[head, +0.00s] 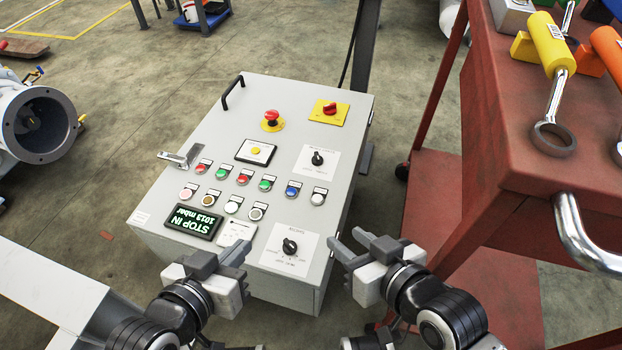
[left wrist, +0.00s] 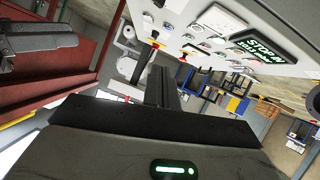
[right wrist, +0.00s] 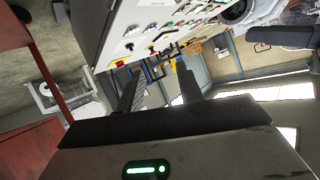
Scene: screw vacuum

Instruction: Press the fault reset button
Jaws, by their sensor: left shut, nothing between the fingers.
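The grey control panel (head: 240,110) stands in front of me with rows of buttons on its sloped top. The upper row has red, green, red, green (head: 265,185), blue (head: 292,190) and white buttons. The lower row has several pale or amber ones. Their labels are too small to read, so I cannot tell which is fault reset. My left gripper (head: 240,252) is shut and empty near the panel's front edge, beside the display. My right gripper (head: 354,243) is open and empty, right of the panel's lower right corner. The panel also shows in the left wrist view (left wrist: 200,65).
The panel also carries a red emergency stop (head: 271,117), a red-yellow switch (head: 330,111), black knobs, a lit display (head: 193,221) and a handle (head: 232,92). A red cart (head: 500,150) with tools stands close at the right.

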